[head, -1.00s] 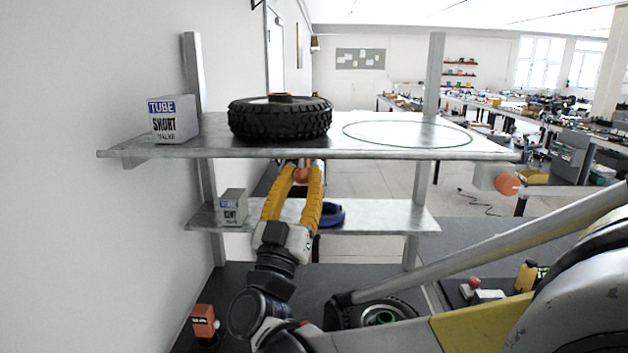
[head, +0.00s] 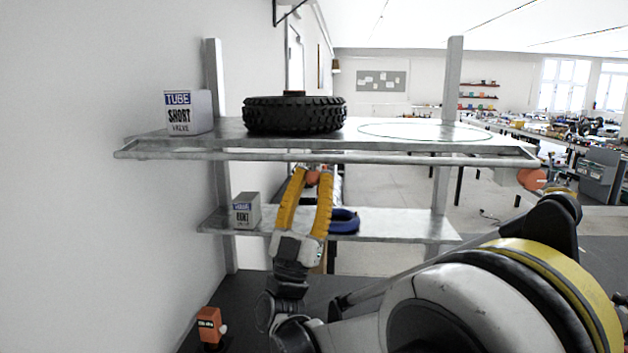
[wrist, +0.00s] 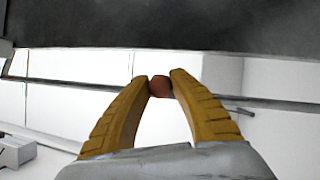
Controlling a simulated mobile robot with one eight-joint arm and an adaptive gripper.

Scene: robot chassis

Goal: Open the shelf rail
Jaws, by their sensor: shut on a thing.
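The shelf rail (head: 330,157) is a long grey metal bar along the front of the upper shelf (head: 365,134). A gap shows between the bar and the shelf's front edge, with short bent ends joining it at both sides. My gripper (head: 312,176) is below the rail, with its yellow fingers pointing up. Its fingertips are closed on a small orange-red knob (wrist: 160,86), also visible in the head view. Whether the knob joins the rail is hidden behind the bar. In the wrist view, the dark underside of a shelf (wrist: 160,25) lies above the fingertips.
A black tyre (head: 295,114) and a tube box (head: 188,112) stand on the upper shelf. A smaller box (head: 246,211) and a blue ring (head: 344,222) are on the lower shelf (head: 400,224). The wall is close on the left.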

